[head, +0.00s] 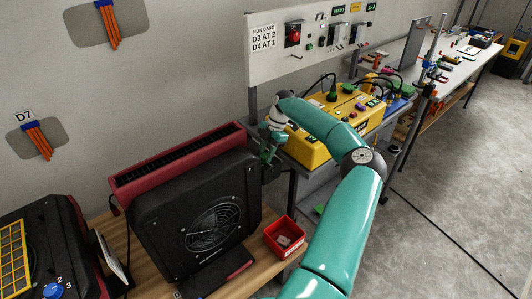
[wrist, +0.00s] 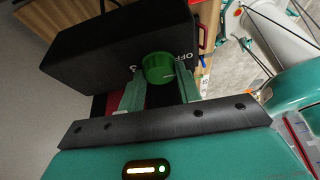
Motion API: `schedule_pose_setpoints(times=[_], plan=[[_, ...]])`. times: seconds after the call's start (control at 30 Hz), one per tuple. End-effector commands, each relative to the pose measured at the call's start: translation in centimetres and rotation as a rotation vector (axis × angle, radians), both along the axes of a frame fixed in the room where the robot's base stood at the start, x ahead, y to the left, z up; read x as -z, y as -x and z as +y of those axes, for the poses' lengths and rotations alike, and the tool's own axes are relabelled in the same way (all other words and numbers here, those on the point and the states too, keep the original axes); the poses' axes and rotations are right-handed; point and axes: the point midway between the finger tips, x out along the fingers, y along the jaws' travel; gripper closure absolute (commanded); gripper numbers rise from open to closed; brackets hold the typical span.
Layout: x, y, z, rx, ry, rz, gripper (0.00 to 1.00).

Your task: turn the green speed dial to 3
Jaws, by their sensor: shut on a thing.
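The green speed dial (wrist: 160,66) is a round knob on a black box-shaped housing (wrist: 118,48) in the wrist view. My gripper (wrist: 160,74) has one finger on each side of the dial and is shut on it. The word OFF shows on the housing just beyond the dial, at its upper right. A thin pale line shows on the dial's right part. In the head view my gripper (head: 268,155) is at the right side of the black fan unit (head: 205,215).
A red box (head: 285,238) with small contents stands on the wooden bench, right of the fan. A yellow case (head: 310,145) stands on the bench behind my arm. A black unit with a blue dial (head: 53,290) is at the lower left. Open floor lies at the right.

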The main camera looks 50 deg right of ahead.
Motion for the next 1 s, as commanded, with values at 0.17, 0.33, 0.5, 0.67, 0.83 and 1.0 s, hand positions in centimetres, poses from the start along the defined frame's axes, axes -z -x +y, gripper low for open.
schedule_pose_setpoints(times=[0.17,0.33,0.5,0.67,0.83,1.0], plan=[[-0.14,0.16,-0.09,0.086,0.006,0.003,0.89],[-0.15,0.24,0.01,0.213,0.005,0.003,0.89],[-0.16,0.31,0.09,0.370,0.005,0.002,0.89],[-0.13,0.35,0.16,0.522,0.004,0.001,0.89],[-0.13,0.37,0.23,0.667,0.004,0.000,0.89],[-0.12,0.36,0.34,0.783,0.003,0.000,0.89]])
